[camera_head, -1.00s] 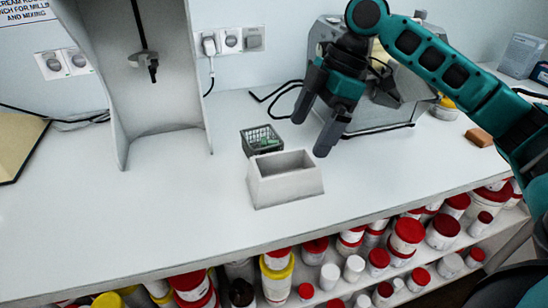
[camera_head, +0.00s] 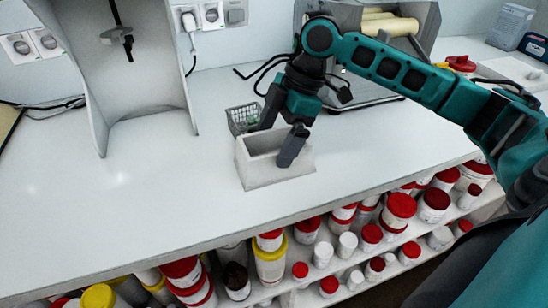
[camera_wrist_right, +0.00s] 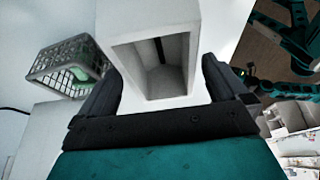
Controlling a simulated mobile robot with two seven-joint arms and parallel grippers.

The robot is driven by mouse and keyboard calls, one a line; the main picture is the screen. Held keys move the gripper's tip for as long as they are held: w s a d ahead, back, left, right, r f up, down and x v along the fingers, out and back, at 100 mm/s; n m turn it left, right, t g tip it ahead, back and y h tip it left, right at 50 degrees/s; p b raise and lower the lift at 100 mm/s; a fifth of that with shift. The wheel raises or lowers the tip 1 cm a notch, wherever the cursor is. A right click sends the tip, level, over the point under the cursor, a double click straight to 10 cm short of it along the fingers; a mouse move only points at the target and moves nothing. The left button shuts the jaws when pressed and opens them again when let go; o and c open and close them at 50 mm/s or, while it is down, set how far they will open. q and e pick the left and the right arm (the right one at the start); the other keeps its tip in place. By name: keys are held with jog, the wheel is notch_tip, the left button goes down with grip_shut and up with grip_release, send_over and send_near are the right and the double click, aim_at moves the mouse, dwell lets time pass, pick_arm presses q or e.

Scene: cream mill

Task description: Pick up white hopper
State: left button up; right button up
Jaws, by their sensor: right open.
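The white hopper (camera_head: 262,172), an open-topped box with sloping sides, stands upright on the white bench near its front edge. My right gripper (camera_head: 279,143) is open above the hopper, pointing down. One finger is at its far side and the other reaches over its near right part. In the right wrist view the hopper (camera_wrist_right: 190,28) lies ahead between the two open fingers (camera_wrist_right: 163,85), with its hollow inside showing. Whether a finger touches the hopper cannot be told. My left gripper is not in view.
A grey wire basket (camera_head: 240,117) with something green inside stands close behind the hopper, near the gripper. A mill machine (camera_head: 375,45) stands at the back right. Jars with red and yellow lids fill the shelf (camera_head: 285,299) below. The bench's left middle is clear.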

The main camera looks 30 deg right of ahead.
aim_at(271, 151)
jog(key=x, duration=0.3)
jog(key=shift+a+f, duration=0.1)
jog(key=shift+f, duration=0.05)
jog(key=shift+f+p, duration=0.2)
jog(key=shift+p, duration=0.15)
dwell(0.6)
jog(key=c, duration=0.8)
